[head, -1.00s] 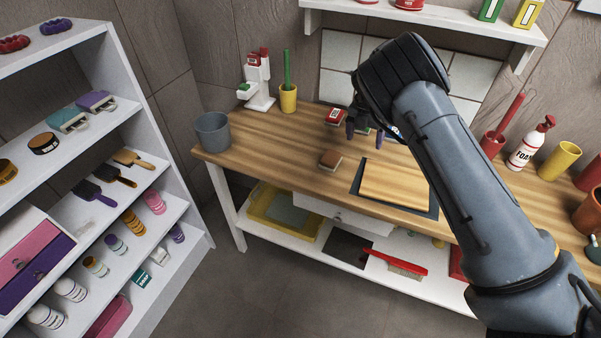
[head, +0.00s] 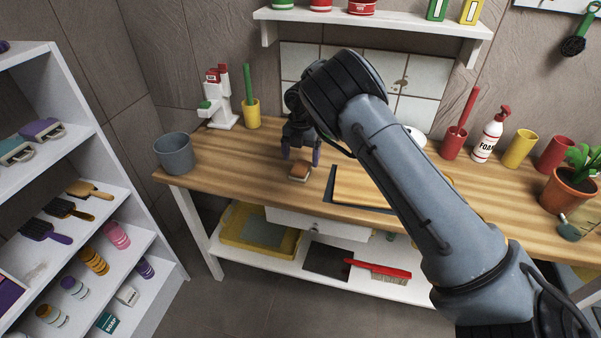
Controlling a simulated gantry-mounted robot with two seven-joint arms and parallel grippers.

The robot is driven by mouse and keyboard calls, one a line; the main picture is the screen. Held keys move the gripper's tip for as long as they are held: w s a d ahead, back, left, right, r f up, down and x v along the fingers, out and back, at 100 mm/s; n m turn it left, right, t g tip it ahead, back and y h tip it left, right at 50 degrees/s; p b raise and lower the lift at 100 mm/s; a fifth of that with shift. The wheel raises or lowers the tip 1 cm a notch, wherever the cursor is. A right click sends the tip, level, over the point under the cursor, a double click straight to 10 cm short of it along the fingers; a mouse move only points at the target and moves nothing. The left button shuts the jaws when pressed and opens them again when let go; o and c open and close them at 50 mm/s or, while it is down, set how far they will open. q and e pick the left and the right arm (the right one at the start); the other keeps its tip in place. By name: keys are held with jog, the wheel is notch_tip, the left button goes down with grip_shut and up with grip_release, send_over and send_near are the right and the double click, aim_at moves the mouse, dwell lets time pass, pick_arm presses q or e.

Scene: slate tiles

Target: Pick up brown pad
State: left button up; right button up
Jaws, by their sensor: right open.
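The brown pad (head: 300,172) is a small block with a brown top and a paler lower edge. It lies on the wooden worktop (head: 240,160), left of the dark-edged board. My right gripper (head: 301,155) is open, its fingers pointing down just above and behind the pad. I cannot tell whether a finger touches it. My right arm comes in from the right and hides part of the worktop behind it. My left gripper is not in view.
A grey pot (head: 174,153) and a yellow cup (head: 252,114) stand left on the worktop. A dark-edged wooden board (head: 360,185) lies right of the pad. A foam bottle (head: 490,137) and a potted plant (head: 568,195) stand at right. A white shelf (head: 375,22) hangs above.

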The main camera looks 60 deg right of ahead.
aim_at(301, 166)
jog(key=f, duration=0.1)
jog(key=f+b, duration=0.1)
jog(key=f, duration=0.2)
jog(key=shift+s+a+b, duration=0.15)
jog(key=shift+a+b, duration=0.1)
jog(key=shift+b, duration=0.05)
jog(key=shift+c, duration=0.4)
jog(key=c, duration=1)
jog(key=shift+c, duration=0.2)
jog(key=shift+r, duration=0.1)
